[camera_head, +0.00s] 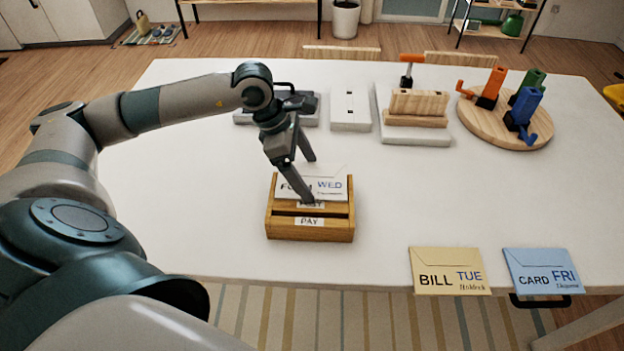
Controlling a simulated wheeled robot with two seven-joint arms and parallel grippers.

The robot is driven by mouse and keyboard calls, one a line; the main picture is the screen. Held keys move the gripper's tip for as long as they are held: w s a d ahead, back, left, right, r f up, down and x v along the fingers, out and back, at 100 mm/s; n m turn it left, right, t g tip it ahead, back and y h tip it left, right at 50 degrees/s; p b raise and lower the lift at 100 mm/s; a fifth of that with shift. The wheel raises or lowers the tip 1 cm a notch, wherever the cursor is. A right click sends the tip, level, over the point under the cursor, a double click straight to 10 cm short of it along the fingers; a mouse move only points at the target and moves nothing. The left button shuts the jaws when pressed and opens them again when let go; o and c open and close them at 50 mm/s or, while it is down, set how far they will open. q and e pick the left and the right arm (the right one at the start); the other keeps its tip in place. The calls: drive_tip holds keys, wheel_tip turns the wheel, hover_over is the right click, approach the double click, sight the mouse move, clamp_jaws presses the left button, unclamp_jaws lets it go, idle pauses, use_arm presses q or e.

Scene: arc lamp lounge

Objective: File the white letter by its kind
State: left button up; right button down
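The fingers look spread apart, with a gap wider than the letter. My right gripper is not in view.
A yellow BILL TUE letter (450,271) and a blue CARD FRI letter (543,271) are at the table's front edge. At the back are a wooden block on a white base (414,139) and a round board (465,118) with coloured pieces. The table's middle right is clear.

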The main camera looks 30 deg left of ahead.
sight(309, 180)
use_arm(q)
drive_tip(key=shift+r, duration=0.1)
drive_tip(key=shift+c, duration=0.4)
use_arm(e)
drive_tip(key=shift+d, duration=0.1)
use_arm(q)
drive_tip(key=shift+r+b, duration=0.4)
drive_tip(key=r, duration=0.1)
drive_tip(key=r+b, duration=0.1)
drive_tip(key=r, duration=0.1)
drive_tip(key=shift+w+d+r+b, duration=0.1)
drive_tip(key=shift+d+b, duration=0.15)
drive_tip(key=shift+b, duration=0.1)
drive_tip(key=d+r+b, duration=0.3)
drive_tip(key=d+r, duration=0.3)
drive_tip(key=d, duration=0.5)
drive_tip(key=shift+r, duration=0.4)
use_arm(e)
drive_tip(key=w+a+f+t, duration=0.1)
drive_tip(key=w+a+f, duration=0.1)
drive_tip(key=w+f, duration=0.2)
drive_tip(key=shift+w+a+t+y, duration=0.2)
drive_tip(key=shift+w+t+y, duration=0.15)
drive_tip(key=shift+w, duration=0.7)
use_arm(q)
drive_tip(key=shift+w, duration=0.1)
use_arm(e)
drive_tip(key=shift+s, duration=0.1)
